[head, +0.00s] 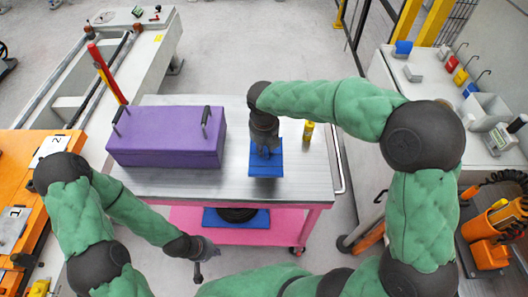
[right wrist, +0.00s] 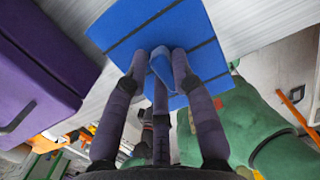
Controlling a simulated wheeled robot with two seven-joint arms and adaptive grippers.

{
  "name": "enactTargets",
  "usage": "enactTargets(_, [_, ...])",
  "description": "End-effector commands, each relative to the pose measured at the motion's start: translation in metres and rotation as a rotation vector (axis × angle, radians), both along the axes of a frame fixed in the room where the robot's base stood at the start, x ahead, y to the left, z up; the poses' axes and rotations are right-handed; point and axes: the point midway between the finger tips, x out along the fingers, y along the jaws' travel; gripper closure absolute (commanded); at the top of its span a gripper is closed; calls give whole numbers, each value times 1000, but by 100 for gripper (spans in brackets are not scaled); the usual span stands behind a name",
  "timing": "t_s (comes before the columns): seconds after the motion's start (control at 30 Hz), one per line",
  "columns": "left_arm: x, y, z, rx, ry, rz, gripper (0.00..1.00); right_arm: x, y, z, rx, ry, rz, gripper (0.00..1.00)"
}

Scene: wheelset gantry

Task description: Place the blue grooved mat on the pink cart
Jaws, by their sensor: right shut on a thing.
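The blue grooved mat (head: 265,170) is over the grey top of the pink cart (head: 290,212), right of its middle. My right gripper (head: 264,152) is above the mat, shut on a blue raised part of it. In the right wrist view the mat (right wrist: 150,25) shows dark straight grooves, and the fingers (right wrist: 161,60) close around that part. I cannot tell whether the mat touches the cart top. My left gripper (head: 204,258) hangs empty in front of the cart's front left side; its finger opening is unclear.
A purple box (head: 165,137) with two black handles fills the cart top's left part. A yellow bottle (head: 308,131) stands right of the mat. A blue piece (head: 260,219) with a black round part lies on the pink lower shelf. Bare cart top lies between box and mat.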

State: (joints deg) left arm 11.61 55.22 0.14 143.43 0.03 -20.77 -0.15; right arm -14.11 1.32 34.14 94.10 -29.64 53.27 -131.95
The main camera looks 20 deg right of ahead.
Motion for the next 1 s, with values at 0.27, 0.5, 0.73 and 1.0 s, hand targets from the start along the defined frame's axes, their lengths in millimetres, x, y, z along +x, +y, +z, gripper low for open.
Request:
enactTargets(0.27, [0, 0, -14, 0, 0, 0, 100, 27, -9, -38, -1, 3, 1, 100])
enactTargets(0.5, [0, 0, -18, 0, 0, 0, 100, 36, -13, -49, -1, 3, 0, 100])
enactTargets(0.73, [0, 0, -35, 0, 0, 0, 100, 37, -13, -81, 0, 2, 1, 100])
enactTargets(1.0, [0, 0, -33, 0, 0, 0, 100, 37, -13, -80, -1, 1, 1, 100])
